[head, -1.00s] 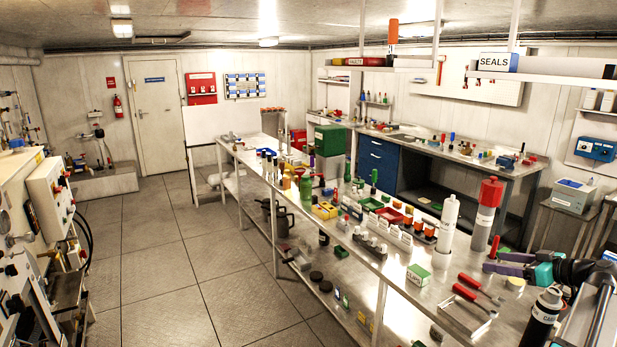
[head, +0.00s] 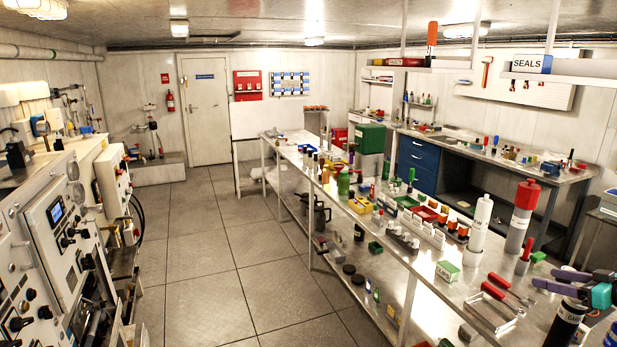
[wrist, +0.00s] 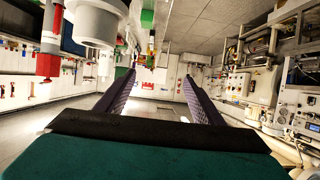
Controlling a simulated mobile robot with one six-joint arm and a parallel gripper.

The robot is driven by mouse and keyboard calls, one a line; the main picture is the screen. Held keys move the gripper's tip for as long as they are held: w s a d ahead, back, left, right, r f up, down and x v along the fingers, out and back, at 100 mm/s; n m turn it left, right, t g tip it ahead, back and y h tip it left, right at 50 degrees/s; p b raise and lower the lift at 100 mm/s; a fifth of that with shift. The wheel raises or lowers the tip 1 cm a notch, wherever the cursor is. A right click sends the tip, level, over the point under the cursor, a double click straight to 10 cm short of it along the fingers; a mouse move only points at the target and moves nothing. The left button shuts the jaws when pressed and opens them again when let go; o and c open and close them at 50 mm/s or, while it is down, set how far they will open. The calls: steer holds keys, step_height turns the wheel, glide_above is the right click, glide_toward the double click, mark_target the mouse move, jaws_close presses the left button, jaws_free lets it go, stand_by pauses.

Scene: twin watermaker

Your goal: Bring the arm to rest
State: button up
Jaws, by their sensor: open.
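My gripper (head: 570,279) is at the right edge of the head view, over the near right end of the long metal bench (head: 408,281). Its two purple fingers are apart and nothing shows between them. In the wrist view my gripper (wrist: 148,82) is open, its fingers pointing into the room. That view is turned upside down, with the ceiling at the bottom. A black labelled bottle (head: 566,323) stands just below the gripper in the head view. The rest of my arm is mostly out of the picture.
A white bottle (head: 480,229) and a grey bottle with a red top (head: 519,216) stand left of my gripper. Red-handled tools (head: 497,298) lie on the bench. Control panels (head: 57,229) line the left. The floor aisle (head: 203,265) between is clear.

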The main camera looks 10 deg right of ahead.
steer(key=w+a+f+n+g+y+b, duration=0.1)
steer(key=w+a+f+y+b, duration=0.15)
steer(key=w+a+f, duration=0.65)
steer(key=w+a+f+n+g+y+b, duration=0.2)
steer(key=w+a+f+b, duration=0.25)
steer(key=a+f, duration=0.75)
steer(key=s+a+f+n+g+y+b, duration=0.15)
steer(key=a+f+g+b, duration=0.4)
steer(key=a+f, duration=2.05)
steer(key=s+a+f+g+h+b, duration=0.1)
steer(key=s+a+f+g+b, duration=0.25)
steer(key=s+a+f, duration=0.7)
steer(key=s+a+f+g+h+b, duration=0.2)
steer(key=s+a+f+g, duration=0.2)
steer(key=s+a+f, duration=0.6)
steer(key=s+d+f+m+g+h+b, duration=0.2)
steer(key=s+d+f+g+h, duration=0.1)
steer(key=s+f, duration=0.8)
steer(key=s+d+r+m+h, duration=0.1)
steer(key=s+d+m+h, duration=0.2)
steer(key=s+d+m, duration=0.1)
steer(key=d+m, duration=0.1)
steer(key=d, duration=0.1)
steer(key=shift+s+d+r+t, duration=0.15)
steer(key=shift+s+d+t, duration=0.15)
steer(key=shift+s+d, duration=0.1)
